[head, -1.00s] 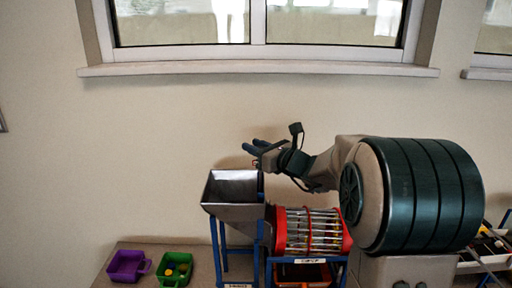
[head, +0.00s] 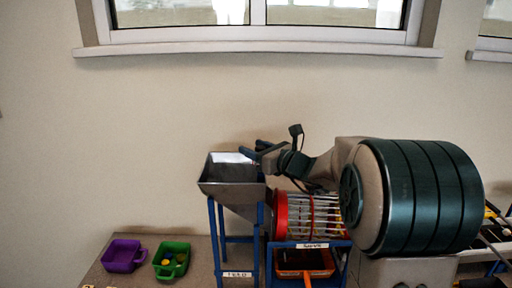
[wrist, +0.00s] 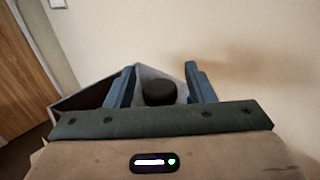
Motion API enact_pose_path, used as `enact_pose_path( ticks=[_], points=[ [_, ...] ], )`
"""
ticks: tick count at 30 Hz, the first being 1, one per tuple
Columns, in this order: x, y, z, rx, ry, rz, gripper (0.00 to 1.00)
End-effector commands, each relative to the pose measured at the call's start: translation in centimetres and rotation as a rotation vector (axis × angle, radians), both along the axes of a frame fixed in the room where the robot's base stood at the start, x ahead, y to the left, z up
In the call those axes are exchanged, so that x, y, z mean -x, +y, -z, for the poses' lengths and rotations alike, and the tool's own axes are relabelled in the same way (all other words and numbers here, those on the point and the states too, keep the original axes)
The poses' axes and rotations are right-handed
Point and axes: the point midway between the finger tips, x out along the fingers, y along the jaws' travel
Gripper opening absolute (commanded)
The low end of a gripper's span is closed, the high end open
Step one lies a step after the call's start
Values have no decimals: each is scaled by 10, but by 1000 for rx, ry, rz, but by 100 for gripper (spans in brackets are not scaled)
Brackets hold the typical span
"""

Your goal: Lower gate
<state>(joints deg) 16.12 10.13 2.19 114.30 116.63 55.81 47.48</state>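My gripper (head: 250,148) is at the top right of the grey metal hopper (head: 232,190), by its rim; I cannot tell whether it touches. In the wrist view its two blue fingers (wrist: 161,85) are spread apart. A dark round-ended thing (wrist: 159,92) shows between them; I cannot tell whether it is a knob or part of my gripper, and nothing looks clamped. The hopper's grey walls (wrist: 150,71) lie beyond the fingers. The hopper stands on a blue frame with a label (head: 237,274) that seems to read FEED. I cannot make out a gate for certain.
A red-ended barred drum (head: 281,215) is right of the hopper, above an orange tray (head: 304,262), on a blue labelled frame. A purple bin (head: 123,256) and a green bin (head: 172,261) with yellow pieces stand left. The wall and window sill (head: 260,48) are behind.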

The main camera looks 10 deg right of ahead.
Motion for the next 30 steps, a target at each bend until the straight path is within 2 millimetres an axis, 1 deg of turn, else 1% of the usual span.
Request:
enact_pose_path(
  ticks=[8,11,14,24,27,30],
  points=[
    [0,0,-3,0,-6,0,49],
    [5,-4,-3,0,-7,1,49],
    [17,-12,-2,1,-8,2,49],
    [81,-55,-1,1,-6,4,49],
    [96,-64,-1,1,-6,3,49],
    [106,-71,-2,0,-5,2,49]
  ],
)
